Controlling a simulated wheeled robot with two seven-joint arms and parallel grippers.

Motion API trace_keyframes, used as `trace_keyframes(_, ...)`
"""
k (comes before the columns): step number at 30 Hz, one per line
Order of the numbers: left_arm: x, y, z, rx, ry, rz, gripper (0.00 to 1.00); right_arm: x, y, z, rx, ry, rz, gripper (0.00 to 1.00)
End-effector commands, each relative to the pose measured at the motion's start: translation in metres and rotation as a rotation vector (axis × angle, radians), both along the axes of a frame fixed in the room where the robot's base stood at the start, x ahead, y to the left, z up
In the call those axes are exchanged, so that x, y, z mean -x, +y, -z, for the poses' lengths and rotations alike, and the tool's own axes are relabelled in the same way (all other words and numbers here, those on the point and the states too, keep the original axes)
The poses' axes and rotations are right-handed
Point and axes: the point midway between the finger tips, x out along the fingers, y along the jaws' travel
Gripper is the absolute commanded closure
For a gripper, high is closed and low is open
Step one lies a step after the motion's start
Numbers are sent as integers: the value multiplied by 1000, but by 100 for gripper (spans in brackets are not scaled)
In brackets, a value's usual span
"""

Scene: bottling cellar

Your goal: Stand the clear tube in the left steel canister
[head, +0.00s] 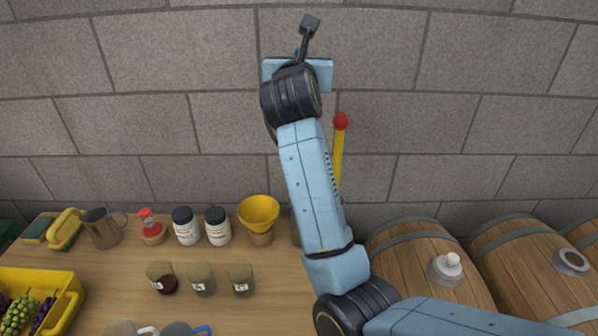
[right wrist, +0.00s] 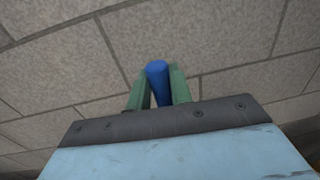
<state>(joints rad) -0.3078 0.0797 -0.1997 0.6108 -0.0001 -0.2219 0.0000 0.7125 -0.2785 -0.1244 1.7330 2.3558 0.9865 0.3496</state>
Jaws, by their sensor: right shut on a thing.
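My right gripper (right wrist: 159,88) is shut on a blue, round-ended thing (right wrist: 157,70), seen between its green fingers in the right wrist view. A speck of blue also shows by my right wrist, high against the wall, in the head view. I cannot tell whether this blue thing is part of the clear tube; no clear tube shows plainly. No steel canister is clearly visible. A narrow grey-brown edge (head: 295,231) shows left of my right arm, which hides most of it. A yellow rod with a red ball end (head: 340,122) stands upright behind that arm. My left gripper is not in view.
On the wooden table (head: 250,315) stand a grey jug (head: 103,229), two dark-lidded white jars (head: 186,228), a yellow funnel (head: 259,212), several small jars (head: 201,279) and a yellow crate of grapes (head: 68,308). Barrels (head: 425,260) stand at right. A block wall (head: 150,120) is behind.

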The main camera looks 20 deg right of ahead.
Motion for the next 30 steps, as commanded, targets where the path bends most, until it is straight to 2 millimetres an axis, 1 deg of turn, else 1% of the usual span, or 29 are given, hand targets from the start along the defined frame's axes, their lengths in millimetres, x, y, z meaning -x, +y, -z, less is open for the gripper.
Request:
trace_keyframes(1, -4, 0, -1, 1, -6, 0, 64, 0, 0, 14, 3, 6, 0, 99)
trace_keyframes(6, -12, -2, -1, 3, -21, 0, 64, 0, 0, 60, 4, 7, -1, 99)
trace_keyframes(9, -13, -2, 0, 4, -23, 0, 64, 0, 0, 85, 3, 6, 0, 99)
trace_keyframes(12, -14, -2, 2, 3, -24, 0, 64, 0, 0, 102, 2, 3, -1, 99)
trace_keyframes(19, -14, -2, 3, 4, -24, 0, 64, 0, 0, 121, 0, 2, -1, 99)
trace_keyframes(25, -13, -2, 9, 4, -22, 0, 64, 1, 0, 155, 3, 4, 0, 99)
trace_keyframes(27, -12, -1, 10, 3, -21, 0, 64, 0, 0, 162, 1, 3, -1, 99)
trace_keyframes(30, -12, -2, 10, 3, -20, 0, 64, 0, 0, 166, 1, 0, -1, 99)
